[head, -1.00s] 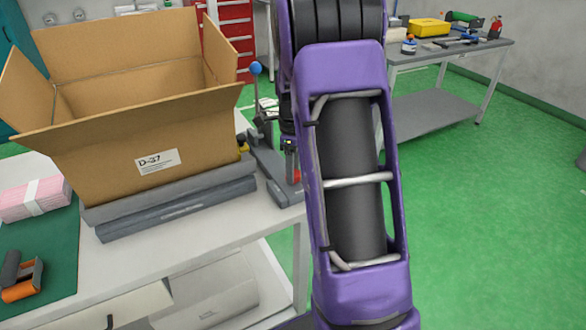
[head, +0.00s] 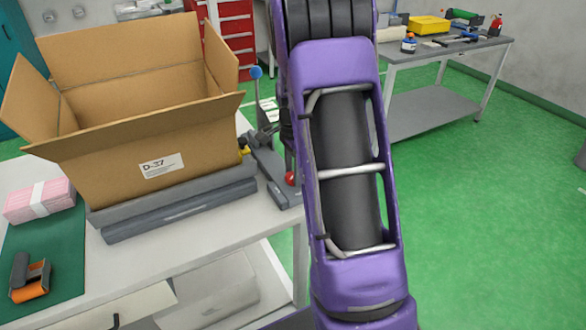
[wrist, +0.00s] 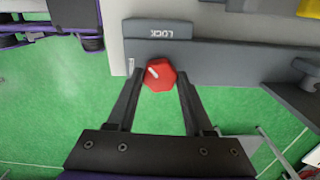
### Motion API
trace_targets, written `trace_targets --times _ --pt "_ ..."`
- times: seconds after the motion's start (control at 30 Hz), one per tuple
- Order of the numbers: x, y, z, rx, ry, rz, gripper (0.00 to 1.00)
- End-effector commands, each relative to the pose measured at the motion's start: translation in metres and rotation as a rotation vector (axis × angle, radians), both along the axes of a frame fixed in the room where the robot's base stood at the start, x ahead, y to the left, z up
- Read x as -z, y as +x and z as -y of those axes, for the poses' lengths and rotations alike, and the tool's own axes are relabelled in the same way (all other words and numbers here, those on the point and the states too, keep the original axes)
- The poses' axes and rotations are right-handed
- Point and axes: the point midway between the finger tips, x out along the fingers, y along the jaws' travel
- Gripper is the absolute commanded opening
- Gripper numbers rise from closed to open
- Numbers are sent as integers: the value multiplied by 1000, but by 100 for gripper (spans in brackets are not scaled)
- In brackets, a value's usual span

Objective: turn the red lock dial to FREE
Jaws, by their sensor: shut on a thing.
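The red lock dial (head: 290,178) sits at the near right end of the grey lever fixture (head: 268,168) on the white table. In the wrist view the dial (wrist: 160,77) is faceted, and its white pointer mark slants to the upper left. My gripper (wrist: 160,84) is shut on it, with one dark finger on each side. A grey plate reading LOCK (wrist: 160,31), upside down in this view, lies just above the dial. I cannot read a FREE label. In the head view my gripper is mostly hidden behind my purple arm.
A blue-knobbed lever (head: 257,73) rises from the fixture's far part. An open cardboard box (head: 120,165) stands on grey slabs (head: 180,208) close to its left. Open green floor (head: 480,230) lies to the right. A workbench with tools (head: 430,65) stands behind.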

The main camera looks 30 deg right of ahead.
Motion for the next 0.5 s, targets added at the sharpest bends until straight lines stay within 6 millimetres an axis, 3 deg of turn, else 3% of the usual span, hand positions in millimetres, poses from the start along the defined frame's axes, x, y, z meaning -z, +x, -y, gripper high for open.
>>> trace_targets --times 0.5 --pt "-1 0 1 -482 1 1 0"
